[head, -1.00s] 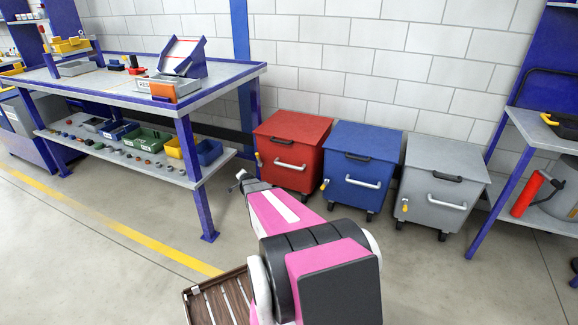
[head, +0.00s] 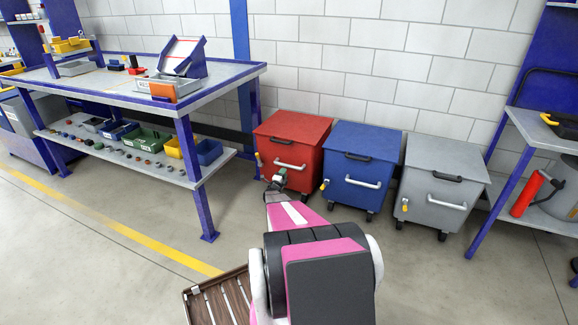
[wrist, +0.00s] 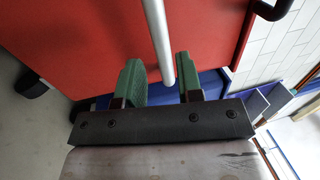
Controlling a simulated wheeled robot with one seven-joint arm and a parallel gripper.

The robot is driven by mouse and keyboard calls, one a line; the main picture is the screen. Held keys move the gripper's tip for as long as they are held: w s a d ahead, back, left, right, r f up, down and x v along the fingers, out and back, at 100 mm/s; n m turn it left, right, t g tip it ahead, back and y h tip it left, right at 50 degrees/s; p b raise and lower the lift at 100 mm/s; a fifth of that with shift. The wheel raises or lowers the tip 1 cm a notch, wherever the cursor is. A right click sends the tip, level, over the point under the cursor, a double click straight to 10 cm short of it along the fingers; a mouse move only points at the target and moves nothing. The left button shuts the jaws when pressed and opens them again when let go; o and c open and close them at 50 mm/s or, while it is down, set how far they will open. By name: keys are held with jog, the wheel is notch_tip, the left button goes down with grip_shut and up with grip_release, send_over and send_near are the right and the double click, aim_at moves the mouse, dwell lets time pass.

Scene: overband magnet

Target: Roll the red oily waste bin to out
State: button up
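The red bin (head: 289,140) stands on castors against the wall, to the left of the blue bin. It has a dark handle at its lid and a pale bar handle (head: 290,166) on its front. In the wrist view the red front panel (wrist: 95,35) fills much of the picture, and the bar handle (wrist: 158,45) runs down between my fingertips. My gripper (head: 280,178) is at the front of the red bin, and its green fingers (wrist: 160,82) are spread apart on either side of the bar. A gap shows between the bar and the left finger; contact at the right finger is unclear.
The blue bin (head: 359,160) stands close on the right, then a grey bin (head: 441,185). A workbench (head: 215,83) with a blue leg is on the left. Open floor (head: 440,285) lies in front of the bins, with a slatted brown tray (head: 218,300) near me.

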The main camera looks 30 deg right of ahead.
aim_at(293, 161)
jog(key=x, duration=0.8)
jog(key=shift+w+d, duration=0.25)
grip_shut()
jog(key=shift+s+a, duration=0.1)
